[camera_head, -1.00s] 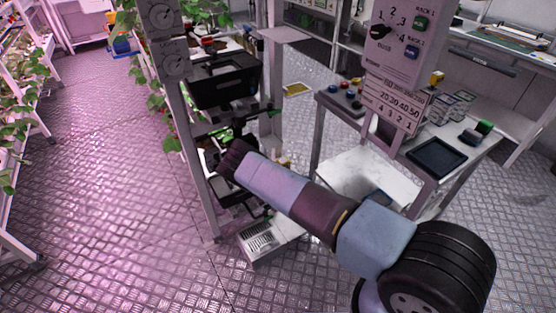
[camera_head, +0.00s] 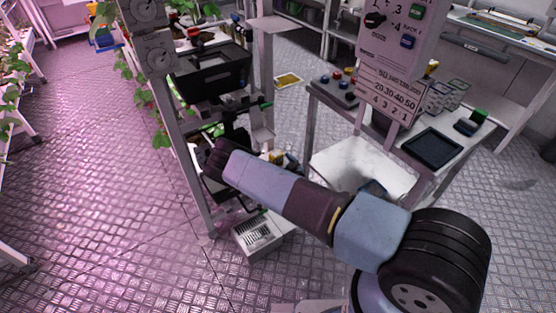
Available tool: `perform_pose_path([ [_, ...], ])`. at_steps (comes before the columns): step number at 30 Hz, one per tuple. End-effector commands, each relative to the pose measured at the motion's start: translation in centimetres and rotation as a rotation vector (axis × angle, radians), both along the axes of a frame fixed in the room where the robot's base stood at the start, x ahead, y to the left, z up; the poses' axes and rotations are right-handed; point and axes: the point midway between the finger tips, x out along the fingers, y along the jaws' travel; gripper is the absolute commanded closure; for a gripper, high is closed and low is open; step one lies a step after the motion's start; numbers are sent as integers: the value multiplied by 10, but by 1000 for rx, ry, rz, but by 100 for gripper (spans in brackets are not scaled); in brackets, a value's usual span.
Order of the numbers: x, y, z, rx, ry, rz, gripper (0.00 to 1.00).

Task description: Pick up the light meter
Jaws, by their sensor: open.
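I cannot pick out the light meter with certainty in the head view. My arm reaches from the lower right to the metal rack (camera_head: 188,150) at left of centre. My gripper (camera_head: 238,126) is a dark shape beyond the wrist, among the rack's shelves, below a black crate (camera_head: 212,80). It is open. Its fingertips are hard to make out against the dark things around it, and the wrist hides part of the shelf behind. I see nothing held.
A bench (camera_head: 408,122) at right holds a dark tray (camera_head: 432,147), small boxes and a green-topped item (camera_head: 478,117). A grey vented box (camera_head: 257,233) sits low by the rack. The floor at left is clear.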

Motion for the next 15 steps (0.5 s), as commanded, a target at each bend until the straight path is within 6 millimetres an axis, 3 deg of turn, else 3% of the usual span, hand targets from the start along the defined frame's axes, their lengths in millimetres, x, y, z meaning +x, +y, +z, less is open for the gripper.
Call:
perform_pose_path([
  [7,28,18,-1,0,-1,2,8],
  [15,36,22,0,-1,-1,0,8],
])
